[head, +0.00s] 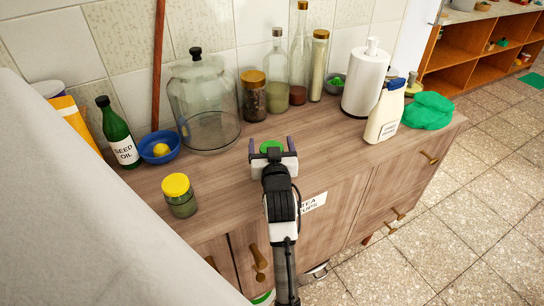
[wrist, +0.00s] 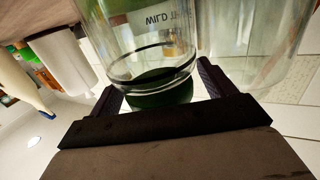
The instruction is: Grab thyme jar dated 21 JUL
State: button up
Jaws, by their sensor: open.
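A small clear jar with a green lid (head: 271,146) stands on the wooden counter, mostly hidden behind my gripper. In the wrist view the glass jar (wrist: 135,45) shows close up, with a dark band and a label on which "WILD" can be read; no date is readable. My gripper (head: 272,148) is open, with one finger on each side of this jar near its green lid; in the wrist view the fingers (wrist: 160,88) also flank it. I cannot tell whether they touch it. A yellow-lidded jar (head: 180,197) with green contents stands at the counter's front left, no label legible.
A glass dome (head: 203,105), a brown jar (head: 253,97) and tall bottles (head: 300,70) line the wall. A seed oil bottle (head: 117,135) and blue bowl (head: 158,150) stand left. A white roll (head: 366,82), cream bottle (head: 384,115) and green cloth (head: 428,112) are right.

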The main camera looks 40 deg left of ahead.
jog(key=shift+w+a+f, duration=0.1)
jog(key=shift+w+a, duration=0.15)
jog(key=shift+s+d, duration=0.1)
jog(key=c, duration=1.5)
jog(key=shift+c, duration=0.6)
jog(key=shift+r, duration=0.2)
